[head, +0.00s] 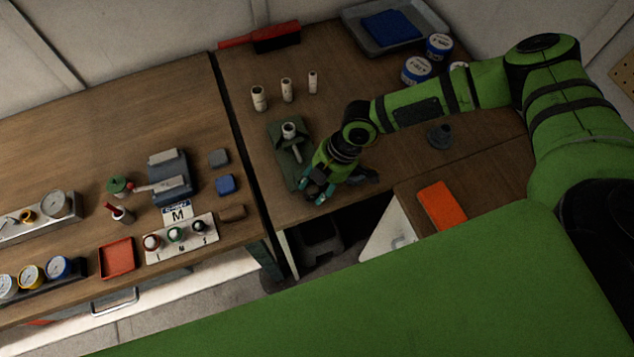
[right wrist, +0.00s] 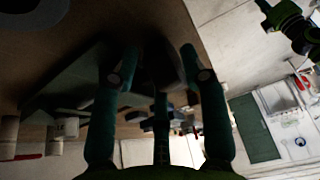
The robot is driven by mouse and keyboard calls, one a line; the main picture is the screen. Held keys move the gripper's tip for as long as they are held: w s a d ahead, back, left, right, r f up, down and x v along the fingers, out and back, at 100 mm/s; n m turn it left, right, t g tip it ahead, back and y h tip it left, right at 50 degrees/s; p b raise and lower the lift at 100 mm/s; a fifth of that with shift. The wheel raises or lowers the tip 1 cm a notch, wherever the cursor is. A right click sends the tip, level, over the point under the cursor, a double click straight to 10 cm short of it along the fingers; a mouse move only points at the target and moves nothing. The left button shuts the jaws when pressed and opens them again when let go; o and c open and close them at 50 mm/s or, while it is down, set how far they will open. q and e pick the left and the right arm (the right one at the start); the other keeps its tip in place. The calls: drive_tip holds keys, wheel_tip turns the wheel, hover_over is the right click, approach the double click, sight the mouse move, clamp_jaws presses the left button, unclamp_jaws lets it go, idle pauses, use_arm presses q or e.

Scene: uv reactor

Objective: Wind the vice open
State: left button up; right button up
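What looks like the vice is a dark green fixture (head: 283,158) near the front of the right-hand bench, with a pale cylinder standing at it. My right gripper (head: 316,191) is at its front right end, fingers pointing down and towards the bench's front edge. In the right wrist view the teal fingers (right wrist: 158,72) stand apart, with a dark part in shadow behind or between them. I cannot tell whether they touch it. The vice's handle cannot be made out. My left gripper is not seen in the head view.
Several white cylinders (head: 287,90) stand behind the vice. A grey tray (head: 428,38) and blue-labelled tubs (head: 417,70) are at the back right. The left bench (head: 60,150) holds gauges and a knob panel (head: 180,240).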

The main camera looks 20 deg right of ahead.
drive_tip(key=c, duration=0.6)
drive_tip(key=shift+o, duration=0.2)
drive_tip(key=shift+a+h, duration=0.1)
drive_tip(key=shift+h, duration=0.2)
drive_tip(key=h, duration=0.2)
drive_tip(key=a+h, duration=0.1)
drive_tip(key=h, duration=0.1)
drive_tip(key=shift+r+h, duration=0.15)
drive_tip(key=shift+h, duration=0.15)
drive_tip(key=h, duration=0.5)
drive_tip(key=shift+a+f+b, duration=0.2)
drive_tip(key=shift+a+b, duration=0.1)
drive_tip(key=shift+a, duration=0.1)
drive_tip(key=h, duration=0.4)
drive_tip(key=shift+a+f+t+h+b, duration=0.15)
drive_tip(key=shift+a+t+h+b, duration=0.15)
drive_tip(key=shift+b, duration=0.1)
drive_tip(key=shift+f+h, duration=0.15)
drive_tip(key=shift+h, duration=1.25)
